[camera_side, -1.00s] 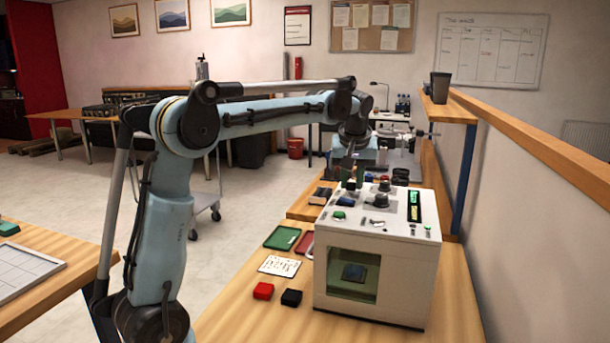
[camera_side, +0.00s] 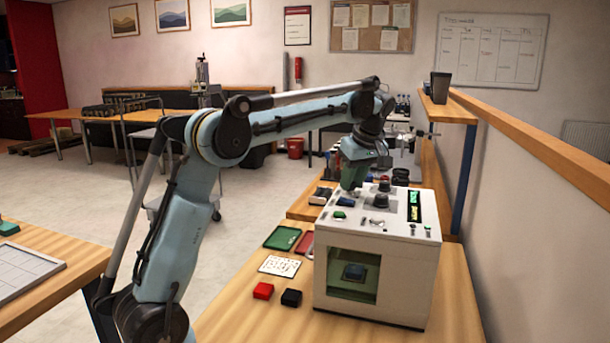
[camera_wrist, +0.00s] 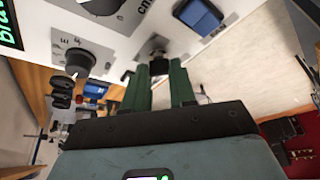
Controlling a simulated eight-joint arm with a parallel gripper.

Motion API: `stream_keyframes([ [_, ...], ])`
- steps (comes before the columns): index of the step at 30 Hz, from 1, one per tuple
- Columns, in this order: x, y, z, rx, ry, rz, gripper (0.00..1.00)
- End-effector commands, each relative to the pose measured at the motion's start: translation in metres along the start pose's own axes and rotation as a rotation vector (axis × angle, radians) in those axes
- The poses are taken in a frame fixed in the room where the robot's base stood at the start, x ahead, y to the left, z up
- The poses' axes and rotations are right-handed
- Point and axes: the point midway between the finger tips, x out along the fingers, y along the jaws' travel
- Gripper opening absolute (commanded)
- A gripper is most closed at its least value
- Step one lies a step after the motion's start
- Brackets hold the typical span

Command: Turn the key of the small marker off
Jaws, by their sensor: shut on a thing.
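The small marker (camera_side: 420,262) is a white box with a window in front and a control panel on top. My gripper (camera_side: 352,187) is down at the back left of that panel in the side view, where its body hides the key. In the wrist view, the two green fingers of my gripper (camera_wrist: 160,75) reach to the panel. They are shut on a small dark piece between their tips, which I take to be the key (camera_wrist: 158,68). Its angle is hard to tell.
The panel carries a black knob (camera_wrist: 78,62), a blue switch (camera_wrist: 200,15) and a lit green display (camera_side: 414,207). A wall stands at right.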

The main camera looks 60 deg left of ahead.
Motion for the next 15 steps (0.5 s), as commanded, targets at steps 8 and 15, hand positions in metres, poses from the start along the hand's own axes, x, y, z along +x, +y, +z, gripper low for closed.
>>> stream_keyframes([
  [8,-0.0004,0.0001,0.0006,-0.006,-0.002,-0.002,0.0],
  [15,-0.0002,0.0001,0.0005,-0.005,-0.002,-0.002,0.42],
])
